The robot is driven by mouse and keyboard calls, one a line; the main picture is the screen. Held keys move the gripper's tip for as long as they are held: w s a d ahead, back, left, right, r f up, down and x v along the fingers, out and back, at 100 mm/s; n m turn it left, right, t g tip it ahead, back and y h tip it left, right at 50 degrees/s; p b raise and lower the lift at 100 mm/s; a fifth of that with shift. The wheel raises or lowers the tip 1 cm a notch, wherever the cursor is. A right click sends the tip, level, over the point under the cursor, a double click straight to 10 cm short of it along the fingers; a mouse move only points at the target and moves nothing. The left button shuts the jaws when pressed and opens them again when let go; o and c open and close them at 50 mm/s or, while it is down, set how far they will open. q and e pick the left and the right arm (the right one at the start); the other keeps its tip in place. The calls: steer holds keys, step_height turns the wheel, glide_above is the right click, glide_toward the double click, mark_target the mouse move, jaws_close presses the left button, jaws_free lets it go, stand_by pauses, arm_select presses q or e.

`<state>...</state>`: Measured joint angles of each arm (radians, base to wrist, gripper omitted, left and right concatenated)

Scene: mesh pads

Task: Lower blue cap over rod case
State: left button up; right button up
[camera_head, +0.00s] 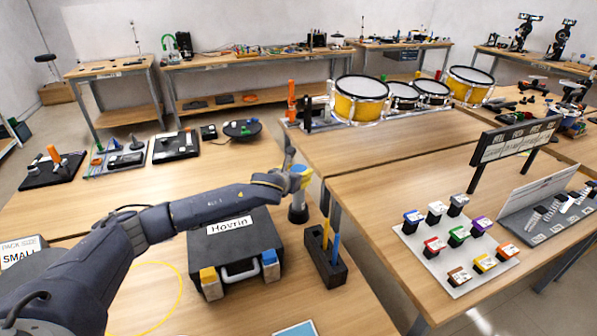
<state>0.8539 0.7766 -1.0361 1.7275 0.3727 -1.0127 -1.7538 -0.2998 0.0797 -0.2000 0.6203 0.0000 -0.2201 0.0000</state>
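My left arm comes in from the left, and its gripper (297,178) is at the top of a grey upright cylinder (298,212), right of the black case. The grey cylinder may be the rod case. I cannot tell whether the blue piece touches the cylinder or whether the fingers are closed on it. My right gripper is not in view.
A black case (235,245) labelled Hovrin, with yellow and blue latches, lies under my forearm. A yellow ring (181,290) lies on the table to its left. The right table holds a white board (455,250) of coloured blocks. Bare wood lies right of the holder.

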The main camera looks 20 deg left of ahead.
arm_select(q)
steer(key=shift+f, duration=0.75)
stand_by(0.6)
steer(key=o, duration=1)
